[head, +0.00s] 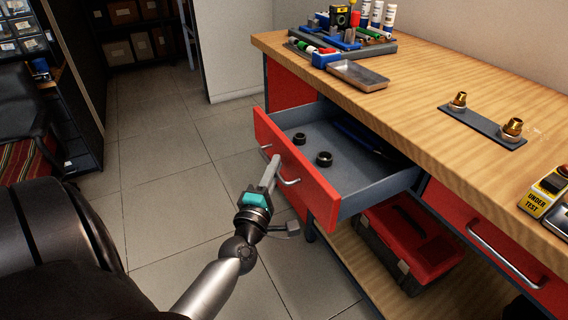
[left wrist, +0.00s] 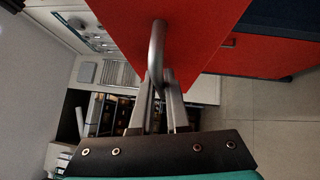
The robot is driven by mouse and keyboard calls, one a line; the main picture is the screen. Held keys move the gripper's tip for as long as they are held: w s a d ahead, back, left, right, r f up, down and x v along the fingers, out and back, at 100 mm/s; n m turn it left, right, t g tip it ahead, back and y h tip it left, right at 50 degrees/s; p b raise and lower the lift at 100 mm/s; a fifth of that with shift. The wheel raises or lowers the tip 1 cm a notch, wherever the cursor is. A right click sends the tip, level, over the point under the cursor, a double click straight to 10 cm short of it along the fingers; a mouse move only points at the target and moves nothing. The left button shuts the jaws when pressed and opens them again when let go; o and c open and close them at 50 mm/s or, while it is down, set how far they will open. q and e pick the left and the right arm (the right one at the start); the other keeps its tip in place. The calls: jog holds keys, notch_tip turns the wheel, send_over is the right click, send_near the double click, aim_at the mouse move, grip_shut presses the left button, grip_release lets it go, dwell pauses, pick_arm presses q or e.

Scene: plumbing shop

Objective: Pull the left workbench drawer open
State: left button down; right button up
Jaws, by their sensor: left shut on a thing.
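The left workbench drawer (head: 296,168) has a red front and stands well open from under the bench top. Two dark rings and a dark blue tool lie inside it. My left gripper (head: 272,168) is at the drawer's front, shut on its metal bar handle (head: 289,181). In the left wrist view the gripper's fingers (left wrist: 158,100) sit on either side of the handle (left wrist: 157,50), close to the red front. My right gripper is in neither view.
The wooden bench top (head: 430,85) carries a tool tray, a metal dish (head: 358,75) and brass fittings (head: 512,128). A second red drawer (head: 490,240) at the right is shut. A red toolbox (head: 410,235) sits on the lower shelf. The tiled floor (head: 165,190) at left is clear.

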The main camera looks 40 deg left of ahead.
pick_arm(q)
jog(key=shift+s+a, duration=0.25)
jog(key=shift+s, duration=0.45)
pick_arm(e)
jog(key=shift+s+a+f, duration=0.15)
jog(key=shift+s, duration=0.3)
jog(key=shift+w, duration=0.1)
pick_arm(q)
jog(key=c, duration=1.2)
grip_release()
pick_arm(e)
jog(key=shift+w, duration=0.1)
pick_arm(q)
jog(key=p+v, duration=0.1)
jog(key=v, duration=1.4)
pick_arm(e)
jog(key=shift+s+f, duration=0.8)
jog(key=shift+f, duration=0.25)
pick_arm(q)
jog(key=shift+d+f, duration=0.1)
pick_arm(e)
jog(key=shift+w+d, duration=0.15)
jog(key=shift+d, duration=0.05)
